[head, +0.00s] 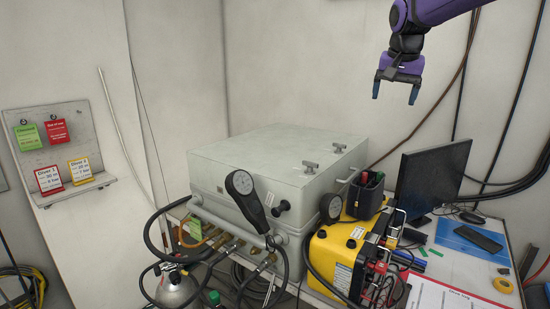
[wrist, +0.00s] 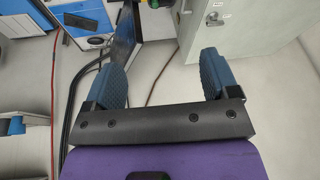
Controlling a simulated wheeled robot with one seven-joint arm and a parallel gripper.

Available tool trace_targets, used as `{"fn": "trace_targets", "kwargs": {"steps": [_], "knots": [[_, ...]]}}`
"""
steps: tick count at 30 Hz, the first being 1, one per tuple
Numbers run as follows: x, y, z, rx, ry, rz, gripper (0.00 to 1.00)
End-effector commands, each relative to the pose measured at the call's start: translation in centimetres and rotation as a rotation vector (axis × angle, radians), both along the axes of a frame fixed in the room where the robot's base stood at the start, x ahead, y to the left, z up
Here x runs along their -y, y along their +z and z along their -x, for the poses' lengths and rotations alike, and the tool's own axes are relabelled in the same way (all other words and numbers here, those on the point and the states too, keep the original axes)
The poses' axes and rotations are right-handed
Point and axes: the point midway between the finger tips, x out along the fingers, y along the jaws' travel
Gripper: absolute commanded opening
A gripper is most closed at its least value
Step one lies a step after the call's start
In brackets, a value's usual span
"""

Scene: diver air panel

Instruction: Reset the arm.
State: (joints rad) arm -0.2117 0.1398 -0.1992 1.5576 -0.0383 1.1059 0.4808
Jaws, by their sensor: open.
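My gripper (head: 396,90) hangs at the upper right in the head view, on my purple arm. Its two blue fingers point down and are spread apart with nothing between them. It is in the air above the monitor and well clear of the grey panel box. In the wrist view my gripper (wrist: 161,78) shows both blue fingers apart, with bare wall and a cable beyond the gap.
A closed grey panel box (head: 260,165) with hoses stands at centre. A yellow unit (head: 340,250), a pen holder (head: 366,195), a monitor (head: 432,178) and a keyboard (head: 478,238) are to its right. A tag board (head: 88,150) hangs at left. Cables run down the right wall.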

Motion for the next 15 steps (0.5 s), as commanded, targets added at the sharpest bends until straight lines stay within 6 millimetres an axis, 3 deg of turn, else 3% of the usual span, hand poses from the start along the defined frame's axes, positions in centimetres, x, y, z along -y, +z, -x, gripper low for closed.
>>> {"fn": "trace_targets", "kwargs": {"steps": [1,8,15], "knots": [[0.4,0.5,2.1,0.007,0.018,-0.006,0.81],[1.4,0.6,10.9,0.028,0.114,-0.011,0.81],[1.6,-1.2,20.1,0.054,0.216,0.005,0.81]]}}
